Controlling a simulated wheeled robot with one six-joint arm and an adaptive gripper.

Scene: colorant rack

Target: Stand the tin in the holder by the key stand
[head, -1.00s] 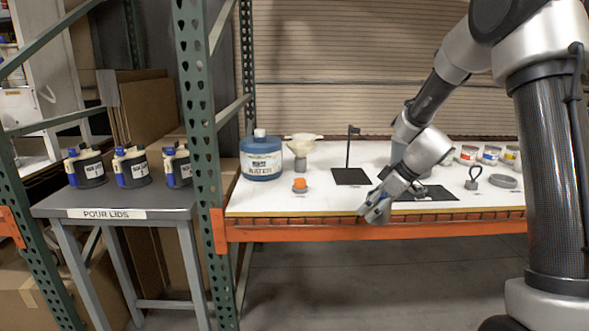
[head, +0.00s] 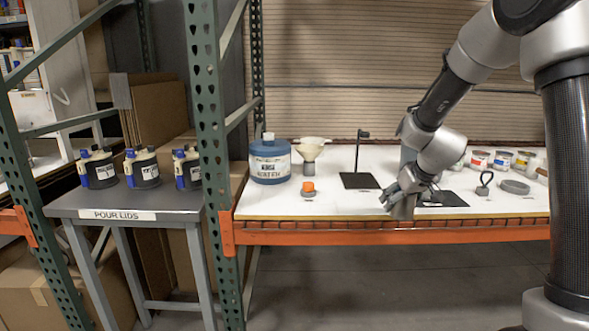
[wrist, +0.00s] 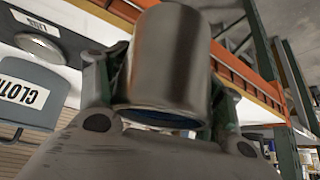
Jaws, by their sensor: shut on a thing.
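My gripper (wrist: 165,122) is shut on a plain metal tin (wrist: 172,60), with a finger on each side of it. In the head view my gripper (head: 398,206) is at the front edge of the white bench, and the tin is hard to separate from the fingers. A thin black post stand (head: 359,160) on a square base stands left of my gripper. A dark loop-topped item (head: 484,182) and a low grey ring (head: 514,187) lie to the right. I cannot tell which is the key stand or the holder.
A blue water jug (head: 270,162), a funnel (head: 311,152) and an orange-topped piece (head: 308,188) are at the bench's left. Several small tins (head: 501,160) stand at back right. A grey bin marked CLOTH (wrist: 35,90) is in the wrist view. A green upright (head: 207,150) bounds the bench.

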